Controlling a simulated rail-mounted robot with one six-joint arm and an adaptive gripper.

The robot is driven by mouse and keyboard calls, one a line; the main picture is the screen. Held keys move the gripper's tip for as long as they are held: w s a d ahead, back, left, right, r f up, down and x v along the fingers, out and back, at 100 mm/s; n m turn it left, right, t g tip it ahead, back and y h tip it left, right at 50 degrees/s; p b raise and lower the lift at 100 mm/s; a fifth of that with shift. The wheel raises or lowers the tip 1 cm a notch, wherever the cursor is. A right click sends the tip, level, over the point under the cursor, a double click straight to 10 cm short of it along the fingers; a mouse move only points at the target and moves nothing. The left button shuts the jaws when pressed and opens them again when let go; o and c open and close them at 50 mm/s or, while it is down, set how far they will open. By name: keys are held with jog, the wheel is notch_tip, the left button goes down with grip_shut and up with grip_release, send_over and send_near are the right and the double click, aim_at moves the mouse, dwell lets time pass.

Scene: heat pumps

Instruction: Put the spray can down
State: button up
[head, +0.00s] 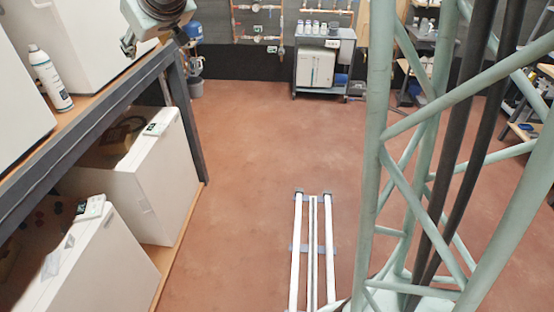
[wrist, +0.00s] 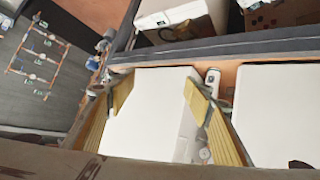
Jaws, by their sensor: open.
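The spray can (head: 51,79) is white with a dark label band. It stands on the wooden top of the shelf between two white units, and nothing holds it in the head view. In the wrist view the spray can (wrist: 212,78) shows partly, beyond the right yellow finger. My gripper (wrist: 153,92) is open, with its fingers spread and a white unit's surface behind the gap. No can is between the fingers. In the head view my gripper (head: 129,43) is small at the top left, apart from the can, above the shelf's far part.
White units (head: 85,40) stand on the shelf close to the can. More white units (head: 140,180) sit on the lower level. The dark shelf rail (head: 100,112) runs along the front edge. The reddish floor (head: 250,150) is mostly clear, with a cart (head: 323,62) at the back.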

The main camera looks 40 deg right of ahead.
jog(key=s+d+m+g+h, duration=0.1)
jog(key=s+d, duration=0.1)
jog(key=s, duration=0.8)
jog(key=s+d+m+g, duration=0.1)
jog(key=s+d+g, duration=0.15)
jog(key=s, duration=0.85)
jog(key=s+f+g, duration=0.2)
jog(key=s, duration=1.4)
jog(key=s+a+f+g, duration=0.1)
jog(key=s+f+g, duration=0.1)
jog(key=s, duration=1.5)
jog(key=shift+f+m, duration=0.3)
jog(key=shift+f, duration=0.45)
jog(key=shift+w+r, duration=0.1)
jog(key=shift+w, duration=0.05)
grip_shut()
